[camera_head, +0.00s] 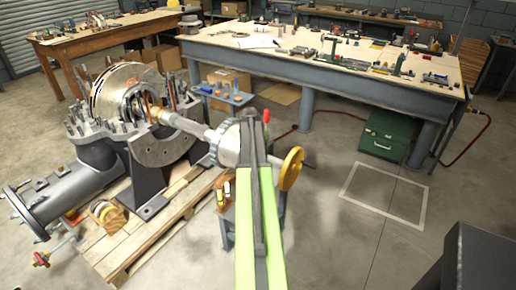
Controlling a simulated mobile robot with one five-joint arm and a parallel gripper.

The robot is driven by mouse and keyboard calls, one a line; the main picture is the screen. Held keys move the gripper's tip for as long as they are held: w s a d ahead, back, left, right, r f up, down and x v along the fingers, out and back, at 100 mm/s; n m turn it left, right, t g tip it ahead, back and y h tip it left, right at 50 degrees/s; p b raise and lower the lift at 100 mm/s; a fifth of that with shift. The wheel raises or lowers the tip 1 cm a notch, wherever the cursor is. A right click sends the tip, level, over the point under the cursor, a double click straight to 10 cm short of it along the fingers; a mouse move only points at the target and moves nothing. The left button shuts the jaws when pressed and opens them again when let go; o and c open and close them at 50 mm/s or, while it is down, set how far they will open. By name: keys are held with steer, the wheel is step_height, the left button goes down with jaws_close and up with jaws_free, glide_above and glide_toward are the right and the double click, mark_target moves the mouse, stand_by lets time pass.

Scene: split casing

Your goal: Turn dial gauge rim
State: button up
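I cannot pick out a dial gauge for certain; it may be too small or hidden behind my arm. My arm, with green sides and a dark top, reaches up from the bottom centre. My gripper (252,115) is at its far end, in front of or beside the grey coupling flange (229,145) on the shaft. The fingers are too small and dark to show whether they are open or shut. Whether they touch anything is also unclear. A small red-tipped part (266,116) shows just right of my gripper.
The split casing (165,147) stands left on a wooden pallet (128,262). A yellow handwheel (291,169) is close right of my arm. Behind is a long workbench (283,57) with tools. A green box (387,136) sits under it. Floor at right is mostly clear.

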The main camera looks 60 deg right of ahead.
steer(key=shift+s+a+n+t, duration=0.15)
steer(key=shift+n+t, duration=0.25)
steer(key=shift+n, duration=0.6)
steer(key=o, duration=1.4)
steer(key=shift+r, duration=0.25)
steer(key=p+v, duration=1.6)
steer(key=v, duration=0.1)
steer(key=shift+d, duration=0.3)
